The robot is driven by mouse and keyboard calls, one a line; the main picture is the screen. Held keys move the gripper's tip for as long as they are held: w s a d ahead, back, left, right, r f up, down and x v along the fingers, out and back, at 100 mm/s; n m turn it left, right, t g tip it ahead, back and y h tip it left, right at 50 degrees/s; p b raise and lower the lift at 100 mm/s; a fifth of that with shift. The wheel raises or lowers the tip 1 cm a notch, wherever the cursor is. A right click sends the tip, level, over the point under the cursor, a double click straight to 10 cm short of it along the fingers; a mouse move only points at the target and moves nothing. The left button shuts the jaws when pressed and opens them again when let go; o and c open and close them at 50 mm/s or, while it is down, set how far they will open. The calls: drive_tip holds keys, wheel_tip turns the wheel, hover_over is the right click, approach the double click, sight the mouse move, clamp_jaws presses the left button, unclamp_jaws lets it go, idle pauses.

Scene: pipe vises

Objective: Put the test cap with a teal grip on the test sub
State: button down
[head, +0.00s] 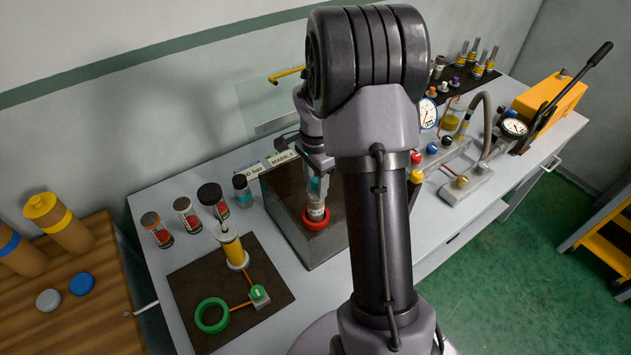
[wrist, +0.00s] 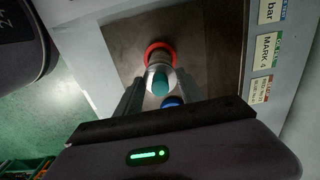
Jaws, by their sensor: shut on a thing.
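The test cap (head: 316,210), a silver cylinder with a teal grip (head: 317,186), stands roughly upright beneath my gripper (head: 318,174) in the head view. My gripper is shut on the teal grip, which also shows between the fingers in the wrist view (wrist: 160,84). A red ring (head: 316,224) lies around the cap's lower end, on the dark top of a grey box. A small blue round part (wrist: 172,101) shows between the fingers.
Several capped cylinders (head: 187,212) stand left of the box. A dark mat (head: 190,290) holds a yellow cylinder (head: 232,247) and a green ring (head: 212,315). Gauges (head: 514,128) and coloured valve knobs (head: 447,141) stand to the right. My arm hides the bench middle.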

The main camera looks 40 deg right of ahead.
sight(315, 180)
drive_tip(key=shift+f, duration=0.2)
drive_tip(key=shift+f+b, duration=0.3)
drive_tip(key=shift+b, duration=0.1)
drive_tip(key=shift+f+b, duration=0.7)
drive_tip(key=shift+f, duration=0.15)
drive_tip(key=c, duration=0.6)
unclamp_jaws()
drive_tip(key=shift+c, duration=0.2)
wheel_tip(315, 180, up, 17)
drive_tip(key=p, duration=0.5)
drive_tip(key=shift+r, duration=0.2)
